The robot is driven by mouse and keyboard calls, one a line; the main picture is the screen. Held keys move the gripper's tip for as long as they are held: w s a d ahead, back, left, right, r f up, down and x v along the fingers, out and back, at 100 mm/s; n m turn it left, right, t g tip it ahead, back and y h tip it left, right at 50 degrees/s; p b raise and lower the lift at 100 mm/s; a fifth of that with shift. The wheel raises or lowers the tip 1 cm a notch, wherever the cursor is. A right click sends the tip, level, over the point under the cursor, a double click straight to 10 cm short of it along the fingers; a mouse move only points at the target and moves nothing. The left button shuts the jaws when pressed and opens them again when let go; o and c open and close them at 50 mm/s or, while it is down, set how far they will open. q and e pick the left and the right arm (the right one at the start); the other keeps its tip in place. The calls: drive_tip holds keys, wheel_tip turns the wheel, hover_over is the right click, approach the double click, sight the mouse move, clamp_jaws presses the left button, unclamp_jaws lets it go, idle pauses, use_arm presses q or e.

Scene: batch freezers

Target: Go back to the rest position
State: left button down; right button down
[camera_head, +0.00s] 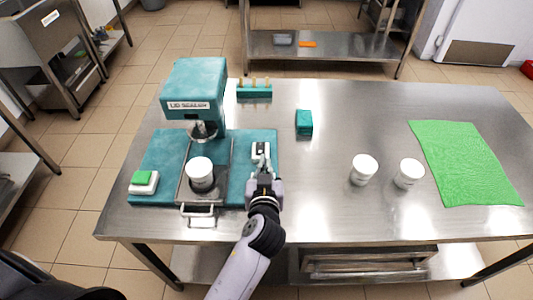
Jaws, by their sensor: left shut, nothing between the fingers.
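My left gripper (263,163) is above the right part of the lid sealer's teal base (160,150). It looks shut and holds nothing. Its fingertips are beside or over a small white and dark part (261,148) on that base; whether they touch is unclear. The teal lid sealer (194,88) stands at the table's left. A white cup (200,173) stands upright in its metal tray (198,207), in front of the sealing head. A green button on a white box (144,182) sits on the base's left corner. My right gripper is not in view.
Two white cups (363,170) (408,173) stand on the steel table (335,210) to the right. A green cloth (465,160) lies at the far right. A teal block (304,122) and a teal rack with pegs (254,91) are farther back. The table between block and cups is clear.

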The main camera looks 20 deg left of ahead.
use_arm(q)
drive_tip(key=shift+v, duration=1.1)
drive_tip(key=shift+w+f, duration=0.1)
drive_tip(key=shift+f, duration=0.05)
